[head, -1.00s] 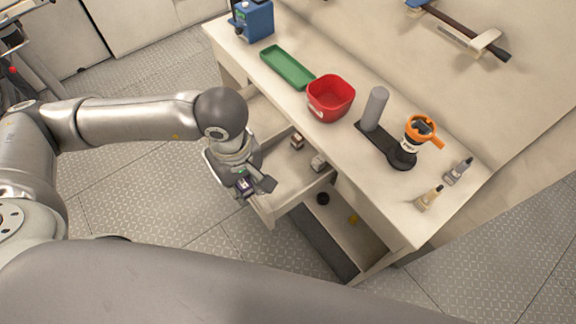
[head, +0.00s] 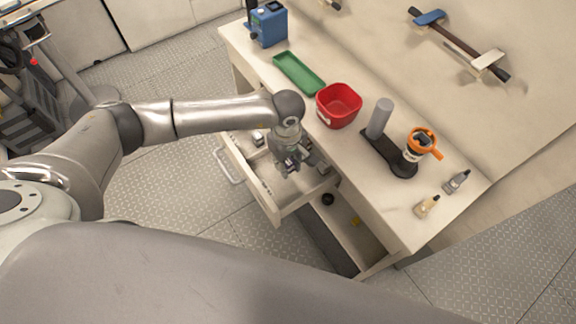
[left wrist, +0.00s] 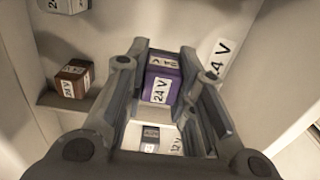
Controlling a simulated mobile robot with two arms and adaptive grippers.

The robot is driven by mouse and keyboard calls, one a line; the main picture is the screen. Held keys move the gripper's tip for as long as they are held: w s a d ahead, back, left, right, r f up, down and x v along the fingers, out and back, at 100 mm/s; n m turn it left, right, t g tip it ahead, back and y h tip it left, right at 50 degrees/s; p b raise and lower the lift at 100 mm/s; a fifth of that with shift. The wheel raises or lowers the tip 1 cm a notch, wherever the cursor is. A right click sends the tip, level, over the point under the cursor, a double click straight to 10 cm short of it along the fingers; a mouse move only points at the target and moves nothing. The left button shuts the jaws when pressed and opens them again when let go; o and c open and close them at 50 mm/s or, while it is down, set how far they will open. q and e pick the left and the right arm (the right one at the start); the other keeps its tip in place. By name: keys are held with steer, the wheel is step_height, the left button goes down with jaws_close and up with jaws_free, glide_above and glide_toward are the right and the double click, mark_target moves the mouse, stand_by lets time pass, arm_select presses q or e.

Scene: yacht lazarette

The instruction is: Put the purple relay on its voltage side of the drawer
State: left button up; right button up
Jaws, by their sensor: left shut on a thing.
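My left gripper (head: 290,165) is shut on the purple relay (left wrist: 161,85), which is marked 24 V in the left wrist view. In the head view the gripper is over the open drawer (head: 292,206), and I cannot make out the relay there. A white 24 V label (left wrist: 221,60) is on a pale wall right of the fingers. A brown relay (left wrist: 72,79) marked 24 V sits left of the gripper. A pale thing (left wrist: 155,140) with partly hidden lettering shows below the purple relay, between the fingers. My right gripper is not in view.
A grey relay (left wrist: 66,5) shows at the wrist view's top left. The bench top holds a red bin (head: 339,106), green tray (head: 298,73), blue device (head: 268,25), grey cylinder stand (head: 380,118) and two small bottles. A lower compartment (head: 335,222) stands open beside the drawer.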

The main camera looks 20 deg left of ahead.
arm_select(q)
steer(key=shift+w+f+p, duration=0.15)
steer(key=shift+f+p, duration=0.15)
steer(key=shift+f, duration=0.05)
step_height(320, 180, down, 2)
steer(key=shift+f+p, duration=0.1)
steer(key=shift+p, duration=0.4)
steer(key=shift+f, duration=0.3)
steer(key=shift+f, duration=0.15)
steer(key=o, duration=1)
